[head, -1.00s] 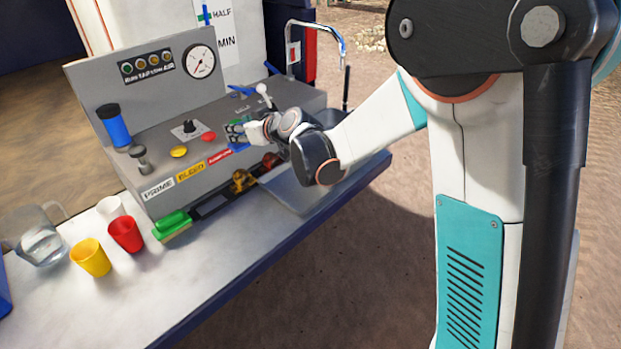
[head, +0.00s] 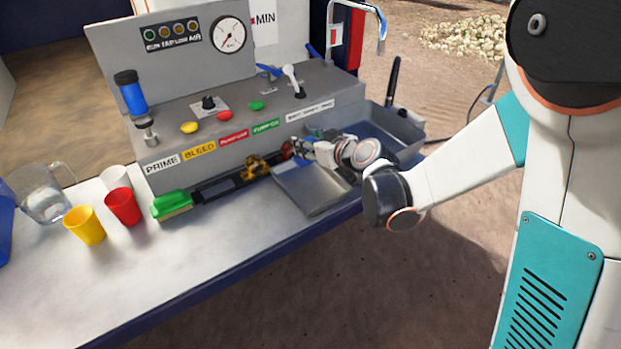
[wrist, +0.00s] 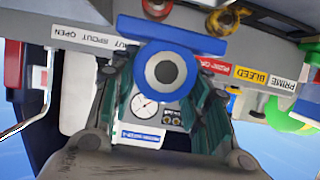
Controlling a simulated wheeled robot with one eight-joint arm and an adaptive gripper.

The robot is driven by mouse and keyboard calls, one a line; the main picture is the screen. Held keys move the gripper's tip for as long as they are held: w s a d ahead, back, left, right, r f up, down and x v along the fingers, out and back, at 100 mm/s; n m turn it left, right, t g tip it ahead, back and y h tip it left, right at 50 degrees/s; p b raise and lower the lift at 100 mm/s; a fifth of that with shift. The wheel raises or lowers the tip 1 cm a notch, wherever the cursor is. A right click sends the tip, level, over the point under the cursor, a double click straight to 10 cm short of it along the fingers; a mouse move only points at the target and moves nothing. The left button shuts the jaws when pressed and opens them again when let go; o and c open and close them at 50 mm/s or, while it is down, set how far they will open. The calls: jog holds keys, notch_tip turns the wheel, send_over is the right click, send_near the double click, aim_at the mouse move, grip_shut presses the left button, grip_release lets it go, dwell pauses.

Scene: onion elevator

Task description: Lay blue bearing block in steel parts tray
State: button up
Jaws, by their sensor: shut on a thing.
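The blue bearing block (wrist: 165,68), with a dark round bore in a pale ring, is gripped between the fingers of my gripper (wrist: 163,88) in the wrist view. In the head view my gripper (head: 299,148) is at the console's front, near the back edge of the shallow steel parts tray (head: 318,196). The bare tray floor that shows is empty; my wrist hides part of its back. The block is mostly hidden in the head view, and I cannot tell whether it touches anything.
The grey console (head: 240,115) stands behind the tray. An orange-yellow fitting (head: 256,166) and a green brush (head: 172,204) lie left of the tray. Red (head: 123,207) and yellow (head: 85,226) cups stand farther left. A basin (head: 410,132) is at the right. The front bench is clear.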

notch_tip(320, 180, down, 10)
jog(key=b, duration=0.3)
jog(key=shift+f+b, duration=0.1)
jog(key=shift+b, duration=0.25)
jog(key=o, duration=1.4)
